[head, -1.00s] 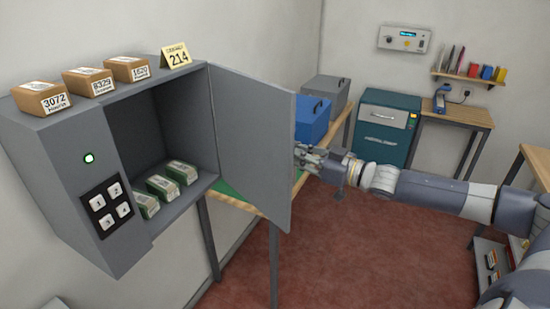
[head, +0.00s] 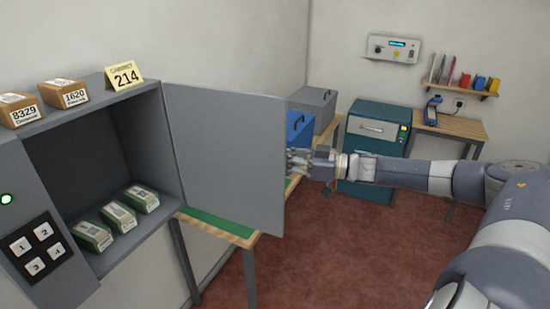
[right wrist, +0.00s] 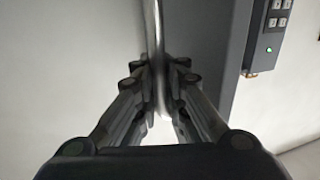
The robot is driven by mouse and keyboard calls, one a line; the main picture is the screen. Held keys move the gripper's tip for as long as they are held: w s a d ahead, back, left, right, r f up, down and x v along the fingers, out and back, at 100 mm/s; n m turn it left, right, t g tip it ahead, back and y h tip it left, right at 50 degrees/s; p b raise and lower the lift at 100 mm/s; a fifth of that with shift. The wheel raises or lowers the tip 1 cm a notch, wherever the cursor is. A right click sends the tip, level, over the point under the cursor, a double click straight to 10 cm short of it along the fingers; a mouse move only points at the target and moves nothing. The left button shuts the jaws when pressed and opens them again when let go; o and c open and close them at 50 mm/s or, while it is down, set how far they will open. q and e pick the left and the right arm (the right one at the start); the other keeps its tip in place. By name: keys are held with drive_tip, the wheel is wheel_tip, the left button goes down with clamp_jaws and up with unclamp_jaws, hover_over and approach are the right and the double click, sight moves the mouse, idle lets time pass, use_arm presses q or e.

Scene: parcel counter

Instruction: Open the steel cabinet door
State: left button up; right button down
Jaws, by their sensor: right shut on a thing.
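The steel cabinet (head: 150,110) is on the wall at the left in the head view. Its grey door (head: 225,150) stands wide open, swung out to the right. Inside lie several green-and-white boxes (head: 118,217). My right gripper (head: 292,162) is at the door's outer edge, partly hidden behind it. In the right wrist view the fingers (right wrist: 158,95) are closed around a slim upright metal bar (right wrist: 154,35), which looks like the door's handle. My left gripper is not in view.
Behind the door is a table (head: 215,222) with a blue box (head: 299,132). Red floor (head: 350,250) is clear.

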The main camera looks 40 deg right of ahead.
drive_tip(key=shift+d+f, duration=0.1)
drive_tip(key=shift+f, duration=0.05)
drive_tip(key=c, duration=1.9)
unclamp_jaws()
drive_tip(key=shift+c, duration=0.2)
drive_tip(key=shift+s+d, duration=0.2)
drive_tip(key=v, duration=1.2)
